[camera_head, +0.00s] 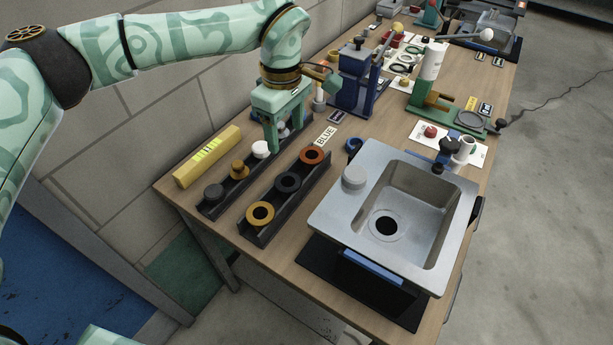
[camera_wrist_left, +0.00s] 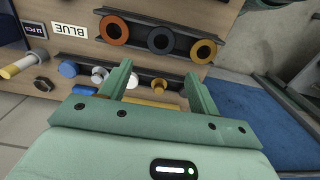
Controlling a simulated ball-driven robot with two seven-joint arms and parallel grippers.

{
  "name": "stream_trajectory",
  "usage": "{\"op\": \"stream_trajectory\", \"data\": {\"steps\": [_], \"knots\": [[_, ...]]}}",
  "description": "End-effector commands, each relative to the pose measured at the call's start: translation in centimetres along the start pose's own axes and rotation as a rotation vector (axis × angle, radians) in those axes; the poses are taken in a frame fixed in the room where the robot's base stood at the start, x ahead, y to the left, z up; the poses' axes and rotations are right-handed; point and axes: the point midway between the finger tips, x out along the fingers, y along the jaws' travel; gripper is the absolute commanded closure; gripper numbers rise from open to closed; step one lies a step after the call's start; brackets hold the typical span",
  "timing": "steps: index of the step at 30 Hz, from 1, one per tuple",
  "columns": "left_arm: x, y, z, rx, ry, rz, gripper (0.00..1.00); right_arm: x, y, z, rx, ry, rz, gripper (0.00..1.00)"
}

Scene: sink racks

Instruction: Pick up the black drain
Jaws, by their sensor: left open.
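The black drain (camera_head: 287,182) is a dark ring in the middle of the front rack (camera_head: 318,188), between an orange ring (camera_head: 314,155) and a yellow ring (camera_head: 260,213). In the left wrist view the black drain (camera_wrist_left: 160,40) lies beyond the fingertips, between the same two rings. My left gripper (camera_head: 287,138) is open and points down above the far part of the rear rack, apart from the black drain. Its two fingers show in the left wrist view (camera_wrist_left: 158,70) with nothing held. My right gripper is not in view.
The rear rack (camera_head: 228,203) holds grey, yellow and white knob-like pieces. A steel sink (camera_head: 330,213) with a dark drain hole stands to the right. A yellow block (camera_head: 207,157) lies near the wall. A blue stand (camera_head: 357,85) and a "BLUE" label (camera_head: 326,136) are behind.

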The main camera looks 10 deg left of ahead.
Motion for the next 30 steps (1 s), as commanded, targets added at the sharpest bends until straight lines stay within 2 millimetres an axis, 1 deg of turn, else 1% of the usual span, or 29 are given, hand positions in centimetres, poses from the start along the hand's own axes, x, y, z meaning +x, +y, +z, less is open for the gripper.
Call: {"op": "stream_trajectory", "data": {"steps": [2, 5, 9, 12, 15, 20, 23, 27, 30], "knots": [[1.0, -0.1, 0.0, 0.0, -0.001, -0.004, 0.38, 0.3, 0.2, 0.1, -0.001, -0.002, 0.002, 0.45], [3.3, -0.1, 0.0, 0.0, -0.002, -0.006, 0.38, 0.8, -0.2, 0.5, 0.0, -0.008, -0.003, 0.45], [7.0, -0.1, 0.1, 0.0, -0.004, -0.006, 0.38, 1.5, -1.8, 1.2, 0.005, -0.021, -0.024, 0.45], [9.1, -0.1, 0.1, 0.0, -0.003, -0.005, 0.38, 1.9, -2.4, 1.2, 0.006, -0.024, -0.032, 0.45], [10.4, 0.0, 0.1, -0.001, -0.002, -0.004, 0.38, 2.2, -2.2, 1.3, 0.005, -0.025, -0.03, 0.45], [11.3, 0.0, 0.1, 0.0, -0.002, -0.001, 0.38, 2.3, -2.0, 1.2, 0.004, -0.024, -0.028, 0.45], [12.3, -0.1, 0.2, 0.0, -0.002, -0.002, 0.38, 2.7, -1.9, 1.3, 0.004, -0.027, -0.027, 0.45], [14.8, -0.1, 0.6, -0.001, -0.004, -0.005, 0.38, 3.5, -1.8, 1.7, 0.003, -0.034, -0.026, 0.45], [16.1, -0.1, 0.5, -0.002, -0.002, -0.003, 0.38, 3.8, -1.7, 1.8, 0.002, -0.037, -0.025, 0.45]]}}
